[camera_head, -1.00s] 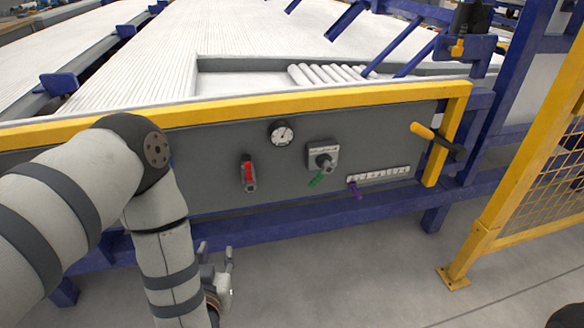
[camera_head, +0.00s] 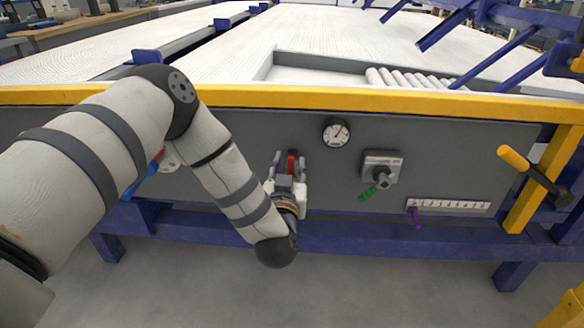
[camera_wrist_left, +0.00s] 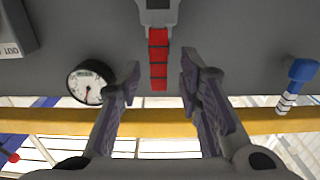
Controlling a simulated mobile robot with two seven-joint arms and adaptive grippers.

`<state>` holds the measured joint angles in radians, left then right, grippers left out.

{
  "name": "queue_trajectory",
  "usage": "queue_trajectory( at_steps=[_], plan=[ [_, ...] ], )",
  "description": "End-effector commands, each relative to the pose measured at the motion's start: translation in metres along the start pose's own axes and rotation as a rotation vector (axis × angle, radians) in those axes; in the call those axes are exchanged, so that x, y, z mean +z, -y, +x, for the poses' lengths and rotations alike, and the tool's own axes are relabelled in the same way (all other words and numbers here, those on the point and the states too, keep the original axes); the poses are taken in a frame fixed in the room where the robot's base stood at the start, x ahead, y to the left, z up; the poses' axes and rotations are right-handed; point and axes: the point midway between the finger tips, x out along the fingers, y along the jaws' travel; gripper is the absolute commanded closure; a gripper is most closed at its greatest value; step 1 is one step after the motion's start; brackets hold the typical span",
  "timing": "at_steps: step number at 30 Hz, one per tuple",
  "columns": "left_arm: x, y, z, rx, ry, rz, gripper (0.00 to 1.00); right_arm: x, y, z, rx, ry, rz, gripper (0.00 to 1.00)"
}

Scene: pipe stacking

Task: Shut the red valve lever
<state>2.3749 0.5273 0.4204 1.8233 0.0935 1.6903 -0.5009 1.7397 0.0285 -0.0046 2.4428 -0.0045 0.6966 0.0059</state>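The red valve lever (camera_head: 291,164) is on the grey panel, left of the round gauge, partly hidden by my left gripper in the head view. In the left wrist view, the red lever (camera_wrist_left: 159,60) is a ribbed strip reaching down from a grey valve body (camera_wrist_left: 158,12); that view looks inverted relative to the head view, where the lever points up. My left gripper (camera_head: 289,160) is in front of the valve. Its fingers (camera_wrist_left: 159,76) are open, one on each side of the lever, with gaps visible. My right gripper is not in view.
A blue handle (camera_head: 143,181) is partly behind my left arm. A yellow rail (camera_head: 400,102) tops the panel.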

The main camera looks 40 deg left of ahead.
Motion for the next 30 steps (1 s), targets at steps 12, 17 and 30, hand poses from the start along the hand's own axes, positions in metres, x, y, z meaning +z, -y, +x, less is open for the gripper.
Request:
queue_trajectory(
  at_steps=[12, 17, 30],
  plan=[
    [0.0, 0.0, 0.017, 0.0, 0.002, 0.0, 0.68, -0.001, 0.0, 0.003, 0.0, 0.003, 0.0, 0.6],
    [0.0, 0.0, 0.016, 0.0, 0.002, 0.0, 1.0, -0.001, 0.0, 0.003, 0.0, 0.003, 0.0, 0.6],
    [-0.001, 0.006, 0.02, 0.0, 0.0, 0.039, 1.0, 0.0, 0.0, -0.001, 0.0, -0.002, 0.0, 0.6]
  ],
)
